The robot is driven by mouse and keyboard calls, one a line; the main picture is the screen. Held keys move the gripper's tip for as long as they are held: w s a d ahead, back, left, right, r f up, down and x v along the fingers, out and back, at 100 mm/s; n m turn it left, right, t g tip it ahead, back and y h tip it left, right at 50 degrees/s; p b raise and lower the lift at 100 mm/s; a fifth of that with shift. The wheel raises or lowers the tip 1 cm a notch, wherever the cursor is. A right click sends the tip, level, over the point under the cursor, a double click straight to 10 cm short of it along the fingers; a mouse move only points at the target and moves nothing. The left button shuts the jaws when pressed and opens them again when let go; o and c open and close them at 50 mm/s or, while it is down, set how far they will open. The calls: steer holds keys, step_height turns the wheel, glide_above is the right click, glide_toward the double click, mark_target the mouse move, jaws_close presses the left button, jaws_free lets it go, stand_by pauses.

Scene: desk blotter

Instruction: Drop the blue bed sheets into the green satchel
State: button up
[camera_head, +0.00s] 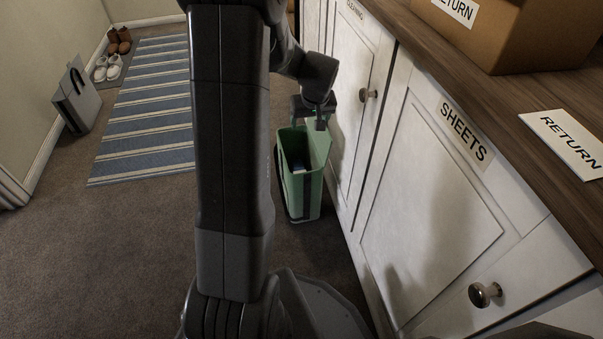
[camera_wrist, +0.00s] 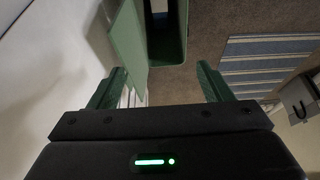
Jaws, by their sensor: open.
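The green satchel (camera_head: 309,196) stands upright on the carpet against the white cabinet fronts, its top open. In the wrist view the green satchel (camera_wrist: 130,42) is at the top, just beyond the fingers. A small pale bluish thing (camera_head: 298,168) shows inside it; it may be the blue bed sheets, but too little shows to tell. No other blue bed sheets are visible. My gripper (camera_head: 311,118) is above the satchel's back rim. In the wrist view my gripper (camera_wrist: 157,84) has its fingers wide apart with nothing between them.
White cabinets with a SHEETS label (camera_head: 465,131) and round knobs (camera_head: 486,294) line the right side. A cardboard box (camera_head: 520,35) and a RETURN card (camera_head: 568,143) are on the wooden top. A striped rug (camera_head: 150,110), grey bag (camera_head: 77,98) and shoes (camera_head: 107,68) lie left. Carpet between is clear.

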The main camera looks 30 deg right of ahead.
steer(key=p+v, duration=0.2)
steer(key=v, duration=0.5)
steer(key=shift+s, duration=0.1)
steer(key=b+x, duration=0.5)
steer(key=x, duration=0.9)
steer(key=shift+r+p, duration=1.65)
steer(key=shift+r, duration=1)
steer(key=shift+f, duration=0.1)
